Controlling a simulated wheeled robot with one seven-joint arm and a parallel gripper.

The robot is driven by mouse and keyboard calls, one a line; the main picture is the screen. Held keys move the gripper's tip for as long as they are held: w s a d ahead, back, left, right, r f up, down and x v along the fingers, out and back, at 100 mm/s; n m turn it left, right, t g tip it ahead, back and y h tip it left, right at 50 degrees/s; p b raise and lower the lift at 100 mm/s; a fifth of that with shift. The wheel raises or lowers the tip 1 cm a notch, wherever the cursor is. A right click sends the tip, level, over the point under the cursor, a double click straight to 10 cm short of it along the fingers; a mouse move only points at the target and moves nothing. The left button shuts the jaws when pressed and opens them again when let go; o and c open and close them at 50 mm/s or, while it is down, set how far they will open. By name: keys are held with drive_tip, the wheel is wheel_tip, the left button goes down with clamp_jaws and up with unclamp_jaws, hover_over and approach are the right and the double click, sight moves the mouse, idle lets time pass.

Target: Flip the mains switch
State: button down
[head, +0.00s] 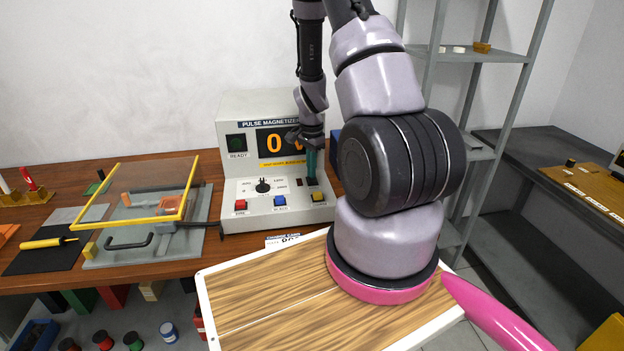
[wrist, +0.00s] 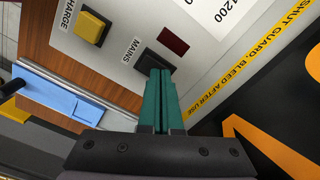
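The pulse magnetizer (head: 275,215) stands on the wooden bench, with an orange display showing a zero. Its black mains switch (wrist: 150,61) sits beside the MAINS label in the wrist view, partly covered by my fingertips. A dark red, unlit window (wrist: 173,42) is next to the switch. My gripper (wrist: 160,76) has its two teal fingers closed together with nothing seen between them. The tips are at the switch; I cannot tell whether they touch it. In the head view my gripper (head: 311,168) points down at the right part of the panel. The switch's position is not clear.
A yellow CHARGE button (wrist: 91,27) is near the switch; red (head: 240,205) and blue (head: 280,201) buttons and a black knob (head: 263,186) are further left. A yellow-framed clear guard (head: 150,190) stands left of the magnetizer. A grey shelf rack (head: 470,55) is at the right.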

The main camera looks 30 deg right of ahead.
drive_tip(key=shift+r, duration=3.45)
drive_tip(key=shift+r, duration=0.1)
drive_tip(key=s+a+r+n+t+y, duration=0.15)
drive_tip(key=a+r, duration=0.25)
drive_tip(key=r, duration=0.6)
drive_tip(key=s+a+r+n+t, duration=0.2)
drive_tip(key=s+a+r+n, duration=0.1)
drive_tip(key=r, duration=0.8)
drive_tip(key=s+a+r+n+t, duration=0.2)
drive_tip(key=s+a+r+n, duration=0.1)
drive_tip(key=s+r, duration=0.3)
drive_tip(key=s+a+r+n+t, duration=0.1)
drive_tip(key=s+a+r+n, duration=0.2)
drive_tip(key=s+r, duration=0.4)
drive_tip(key=shift+s+a+r+t, duration=0.25)
drive_tip(key=shift+s+t, duration=0.1)
drive_tip(key=shift+s, duration=0.75)
drive_tip(key=shift+d+n+y, duration=0.1)
drive_tip(key=shift+n+y, duration=0.15)
drive_tip(key=shift+n, duration=0.1)
